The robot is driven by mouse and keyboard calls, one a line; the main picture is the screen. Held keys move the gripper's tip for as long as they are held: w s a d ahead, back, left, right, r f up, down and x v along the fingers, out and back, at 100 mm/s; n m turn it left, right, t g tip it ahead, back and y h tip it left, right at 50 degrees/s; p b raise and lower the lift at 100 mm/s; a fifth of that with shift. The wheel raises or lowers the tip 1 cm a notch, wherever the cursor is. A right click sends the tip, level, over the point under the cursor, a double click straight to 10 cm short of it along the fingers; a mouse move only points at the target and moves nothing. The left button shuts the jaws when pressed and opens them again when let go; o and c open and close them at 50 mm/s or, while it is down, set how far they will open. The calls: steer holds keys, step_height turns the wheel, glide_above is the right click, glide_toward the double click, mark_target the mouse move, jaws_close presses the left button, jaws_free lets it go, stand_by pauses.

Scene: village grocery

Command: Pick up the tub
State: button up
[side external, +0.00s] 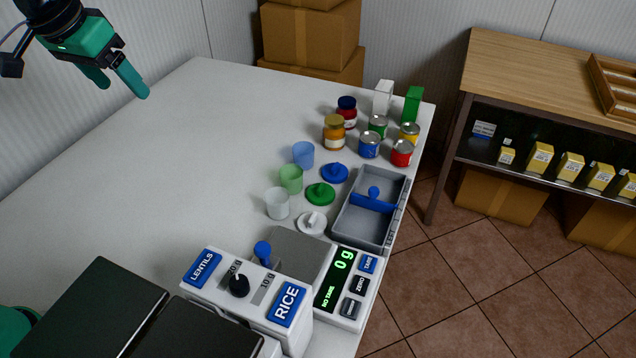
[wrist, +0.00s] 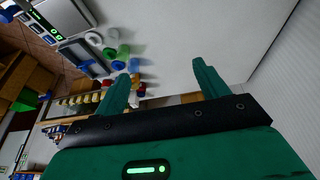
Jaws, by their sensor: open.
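Three small tubs stand in a row on the white table in the side view: a blue tub (side external: 303,154), a green tub (side external: 291,179) and a whitish translucent tub (side external: 277,204). Beside them lie a blue lid (side external: 334,173), a green lid (side external: 320,194) and a white lid (side external: 312,223), each with a knob. My gripper (side external: 124,88) is raised over the far left of the table, open and empty, well away from the tubs. In the wrist view my open gripper (wrist: 165,75) has bare table between its fingers, with the tubs small and to the left.
A grey tray (side external: 345,225) with a blue divider stands right of the lids. Behind are several jars and cans, including a red can (side external: 402,152), and two cartons. A scale (side external: 345,285) and a dispenser (side external: 245,300) fill the near edge. The table's left half is clear.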

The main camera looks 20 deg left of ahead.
steer(key=w+d+g, duration=0.1)
steer(key=w+d, duration=0.3)
steer(key=w, duration=0.7)
steer(key=g, duration=0.3)
glide_above(304, 156)
steer(key=w+a, duration=0.2)
step_height(304, 156, down, 22)
steer(key=shift+w+d+f+m, duration=0.2)
steer(key=shift+d+m, duration=0.15)
steer(key=shift+m, duration=0.05)
steer(key=shift+f, duration=0.1)
steer(key=shift+f, duration=1.2)
steer(key=shift+f, duration=0.1)
